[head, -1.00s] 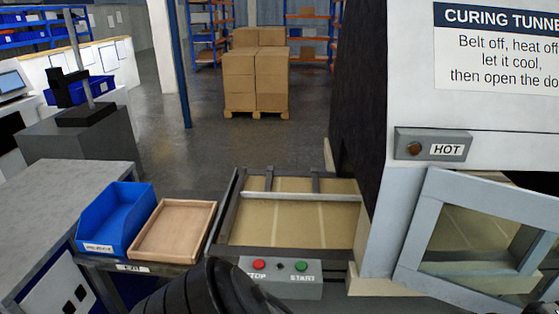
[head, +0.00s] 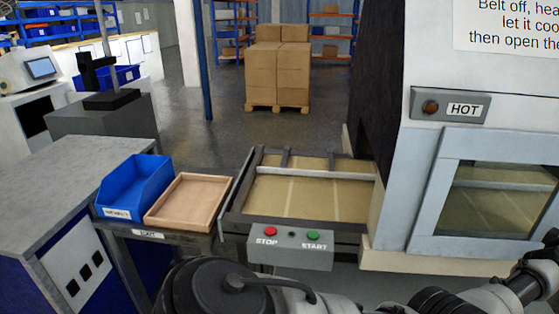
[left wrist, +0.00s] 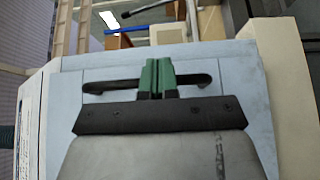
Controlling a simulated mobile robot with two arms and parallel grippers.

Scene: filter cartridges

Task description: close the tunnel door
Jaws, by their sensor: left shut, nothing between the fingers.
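The tunnel door (head: 428,205) is a pale blue-grey frame around a window, on the front of the curing tunnel at the right. It looks flush or nearly flush with the tunnel front; I cannot tell if a small gap remains. In the left wrist view the door's pale face (left wrist: 225,75) carries a black bar handle (left wrist: 108,86). My left gripper (left wrist: 157,77) has green fingertips, shut and empty, over the middle of the handle. I cannot tell whether they touch it. In the head view my left arm runs along the bottom to the right edge. My right gripper is not in view.
A HOT lamp panel (head: 450,106) sits above the door. A STOP/START box (head: 290,239) is on the front of the belt (head: 318,192). A blue bin (head: 127,195) and wooden tray (head: 183,222) stand left of it. Stacked cartons (head: 277,75) stand behind, with open floor before them.

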